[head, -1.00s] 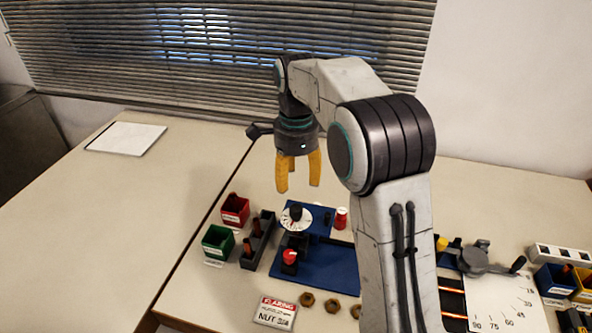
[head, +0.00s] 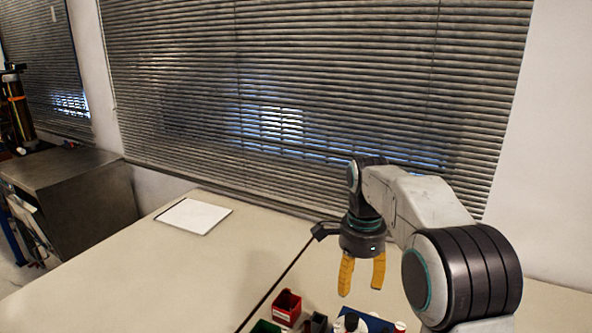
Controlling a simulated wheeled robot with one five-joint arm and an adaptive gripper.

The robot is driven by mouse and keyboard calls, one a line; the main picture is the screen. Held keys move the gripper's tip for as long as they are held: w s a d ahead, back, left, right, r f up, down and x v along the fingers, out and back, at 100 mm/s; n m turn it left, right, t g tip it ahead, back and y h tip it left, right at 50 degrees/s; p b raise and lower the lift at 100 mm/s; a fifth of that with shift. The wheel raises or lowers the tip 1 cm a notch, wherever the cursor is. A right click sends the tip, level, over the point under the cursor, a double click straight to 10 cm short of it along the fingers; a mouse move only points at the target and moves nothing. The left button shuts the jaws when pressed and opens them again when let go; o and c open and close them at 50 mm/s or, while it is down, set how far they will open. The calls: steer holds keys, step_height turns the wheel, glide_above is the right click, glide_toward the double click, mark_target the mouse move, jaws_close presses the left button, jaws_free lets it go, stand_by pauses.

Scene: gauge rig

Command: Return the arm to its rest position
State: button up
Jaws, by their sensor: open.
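My gripper (head: 361,277) hangs from my raised arm, its yellow fingers pointing down, apart from each other with nothing between them. It is above the workbench, over the back part of the gauge rig (head: 376,322). Only the top of the blue rig base and its dial shows at the bottom edge of the head view. My arm reaches in from the lower right, bent at the elbow.
A red bin (head: 287,308) and a green bin (head: 265,327) stand at the bottom edge. A white sheet (head: 194,216) lies on the clear left bench (head: 190,275). Window blinds (head: 310,90) rise behind, and a grey cabinet (head: 75,190) stands at the far left.

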steer(key=n, duration=0.2)
steer(key=f+n, duration=0.1)
steer(key=n, duration=0.2)
steer(key=w+f+n, duration=0.1)
steer(key=n, duration=0.1)
steer(key=shift+w+f+n+t, duration=0.1)
steer(key=shift+f+n+t, duration=0.15)
steer(key=shift+n+t, duration=0.15)
steer(key=s+f+n, duration=0.3)
steer(key=f+n, duration=0.1)
steer(key=shift+s+f+g, duration=0.15)
steer(key=shift+s+g, duration=0.25)
steer(key=s+d+r+n+t, duration=0.1)
steer(key=s+r+n, duration=0.1)
steer(key=s, duration=1)
steer(key=s+d+r+n+t, duration=0.1)
steer(key=s+r+n+t, duration=0.1)
steer(key=s, duration=1)
steer(key=shift+d+r+t, duration=0.3)
steer(key=shift+r, duration=0.25)
steer(key=shift+w, duration=0.1)
